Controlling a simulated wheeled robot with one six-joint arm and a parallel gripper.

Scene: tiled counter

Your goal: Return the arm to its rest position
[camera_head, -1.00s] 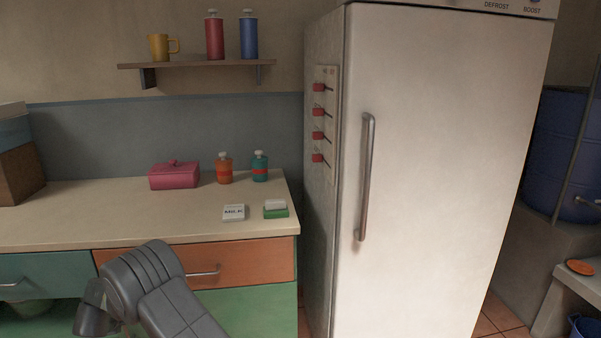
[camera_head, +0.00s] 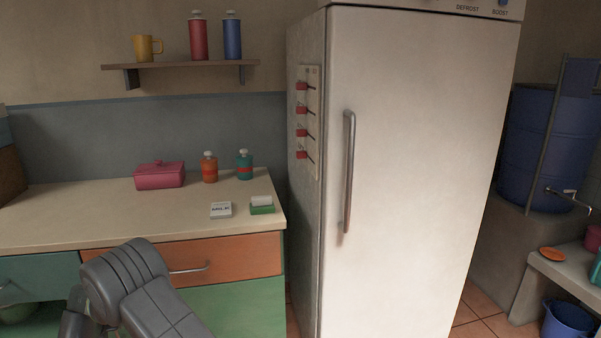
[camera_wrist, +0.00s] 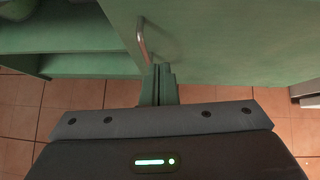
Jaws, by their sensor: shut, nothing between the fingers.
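My arm shows at the lower left of the head view as a dark grey folded elbow in front of the counter drawers. My gripper (camera_wrist: 157,84) shows in the wrist view, its two fingers together with nothing between them. Its fingertips point toward a green cabinet front with a metal handle (camera_wrist: 143,40). I cannot tell whether the fingers touch the cabinet. The gripper itself is hidden or out of frame in the head view.
The counter (camera_head: 60,215) holds a pink box (camera_head: 160,175), two bottles and small items. An orange drawer (camera_head: 235,256) is below. A white fridge (camera_head: 420,170) stands to the right. A blue bucket (camera_head: 568,322) and a bench (camera_head: 570,272) are at the far right. Tiled floor (camera_wrist: 20,110) lies below.

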